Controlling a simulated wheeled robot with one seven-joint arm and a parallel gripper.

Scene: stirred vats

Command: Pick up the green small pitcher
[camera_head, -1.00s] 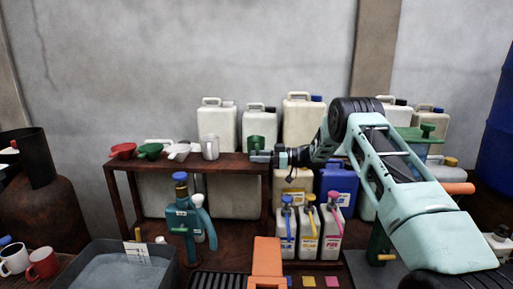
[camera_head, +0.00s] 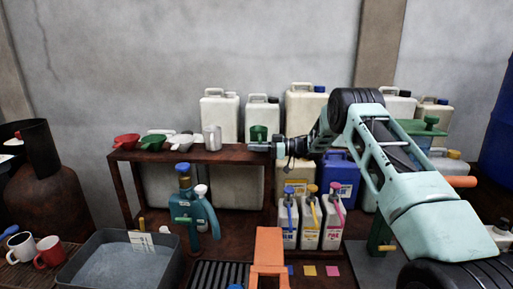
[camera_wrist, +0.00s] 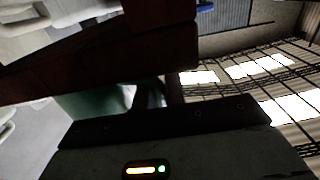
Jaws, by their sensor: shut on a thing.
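The green small pitcher (camera_head: 259,132) is at the right end of the brown wooden shelf, right of a grey metal cup. My gripper (camera_head: 262,147) reaches in from the right at the pitcher's lower part and is shut on it. I cannot tell whether its base touches the shelf or is just clear of it. In the wrist view a dim green surface (camera_wrist: 92,106), which looks like the pitcher, shows beyond the dark gripper edge; most of it is hidden.
The wooden shelf (camera_head: 185,155) also holds the metal cup (camera_head: 212,138), a white scoop (camera_head: 180,141), a green scoop (camera_head: 152,142) and a red scoop (camera_head: 126,141). Large white canisters (camera_head: 219,116) stand close behind. Pump bottles (camera_head: 311,222) stand below right. Space above the shelf is open.

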